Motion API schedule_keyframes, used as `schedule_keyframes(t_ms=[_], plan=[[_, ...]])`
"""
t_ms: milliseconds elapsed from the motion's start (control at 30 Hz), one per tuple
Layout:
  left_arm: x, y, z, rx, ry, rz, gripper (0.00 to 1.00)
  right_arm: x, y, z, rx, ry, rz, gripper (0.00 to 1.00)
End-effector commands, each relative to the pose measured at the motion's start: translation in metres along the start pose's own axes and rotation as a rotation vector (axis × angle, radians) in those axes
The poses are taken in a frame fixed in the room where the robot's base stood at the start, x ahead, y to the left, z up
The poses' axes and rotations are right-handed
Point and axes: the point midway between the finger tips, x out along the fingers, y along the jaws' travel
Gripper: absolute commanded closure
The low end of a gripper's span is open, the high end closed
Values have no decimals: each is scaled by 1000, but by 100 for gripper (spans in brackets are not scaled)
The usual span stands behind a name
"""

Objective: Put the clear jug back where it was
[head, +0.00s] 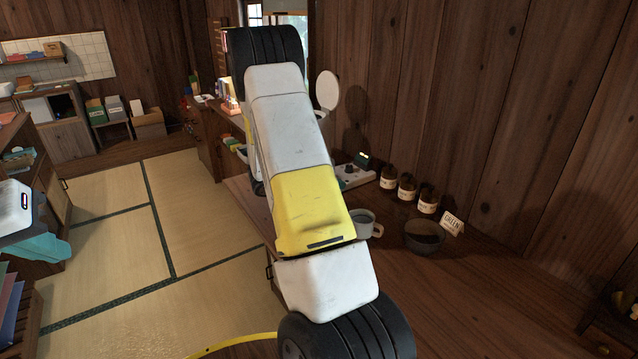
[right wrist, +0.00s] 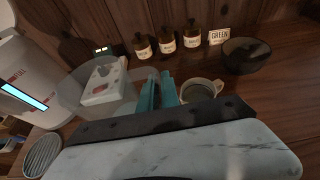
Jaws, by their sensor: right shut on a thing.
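The clear jug (right wrist: 70,95) shows in the right wrist view as a see-through shape left of my fingers, in front of a white box-shaped device. My right gripper (right wrist: 160,90) has its teal fingers shut on the jug at its right side. I cannot tell whether the jug's base touches the counter. In the head view my right arm hides the jug and the right gripper. My left gripper (head: 38,247) is at the far left of the head view, away from the counter; its teal fingers overlap, so their opening is unclear.
On the wooden counter (head: 480,290) are a grey mug (right wrist: 200,90) close right of my fingers, a dark bowl (right wrist: 245,57), a GREEN card (right wrist: 219,36), three brown bottles (right wrist: 167,41) and the white device (right wrist: 107,82). A ridged round tray (right wrist: 42,155) lies at left.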

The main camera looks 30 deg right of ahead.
Motion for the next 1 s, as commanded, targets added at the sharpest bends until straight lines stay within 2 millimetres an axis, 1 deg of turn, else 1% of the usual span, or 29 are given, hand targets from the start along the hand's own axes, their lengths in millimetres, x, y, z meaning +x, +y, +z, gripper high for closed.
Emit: schedule_keyframes(t_ms=[33,100,200,300,367,467,633,700,1000], plan=[[0,0,0,0,0,0,100,13,0,5,3,-3,-3,100],[0,0,0,0,0,0,100,28,2,9,3,-2,-2,100],[0,0,0,0,0,0,100,44,4,14,2,-2,-1,100],[0,0,0,0,0,0,100,52,6,17,1,-2,1,100],[0,0,0,0,0,0,100,55,6,17,0,-2,2,100],[0,0,0,0,0,0,100,58,6,12,-1,-1,1,100],[0,0,0,0,0,0,100,67,6,-9,-3,-1,0,100],[0,0,0,0,0,0,100,69,6,-14,-1,-2,1,100],[0,0,0,0,0,0,100,69,6,-16,1,-2,2,100]])
